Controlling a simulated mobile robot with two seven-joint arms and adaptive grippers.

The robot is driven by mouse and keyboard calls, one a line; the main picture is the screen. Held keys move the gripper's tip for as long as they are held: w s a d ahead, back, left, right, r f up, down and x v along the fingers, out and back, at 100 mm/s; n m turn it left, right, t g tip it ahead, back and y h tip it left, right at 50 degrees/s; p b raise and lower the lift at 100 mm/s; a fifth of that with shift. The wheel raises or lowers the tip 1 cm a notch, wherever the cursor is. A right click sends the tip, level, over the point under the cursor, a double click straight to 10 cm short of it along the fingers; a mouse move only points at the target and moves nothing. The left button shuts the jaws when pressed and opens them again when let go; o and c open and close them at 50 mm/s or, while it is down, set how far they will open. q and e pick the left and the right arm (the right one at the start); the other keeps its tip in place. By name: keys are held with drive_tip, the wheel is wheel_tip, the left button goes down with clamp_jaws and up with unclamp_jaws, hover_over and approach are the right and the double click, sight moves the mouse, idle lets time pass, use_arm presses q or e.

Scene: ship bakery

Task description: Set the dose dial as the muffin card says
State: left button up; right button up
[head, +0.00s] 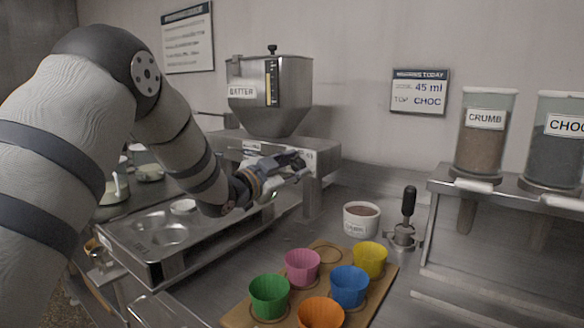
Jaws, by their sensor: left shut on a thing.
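The muffin card (419,92) on the back wall reads 45 ml on its upper line and TOP CHOC below. The batter dispenser (285,97) is a steel hopper labelled BATTER on a steel housing (327,152). My left gripper (296,168) is at the front of this housing, shut on what seems to be the dose dial. The fingers cover the dial, so its setting and pointer cannot be read. My right gripper is out of view.
A wooden board (240,315) holds several coloured muffin cups. Behind it are a white tub (361,218) of brown contents and a black-handled tool (407,215). CRUMB (484,140) and CHOC (556,145) dispensers stand right.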

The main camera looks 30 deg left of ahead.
use_arm(q)
drive_tip(key=m, duration=0.5)
drive_tip(key=shift+d+f+m, duration=0.1)
drive_tip(key=shift+m, duration=0.2)
drive_tip(key=m, duration=0.5)
drive_tip(key=shift+m, duration=0.5)
drive_tip(key=o, duration=1.2)
drive_tip(key=shift+c, duration=0.2)
drive_tip(key=s+a, duration=0.1)
drive_tip(key=s, duration=1.1)
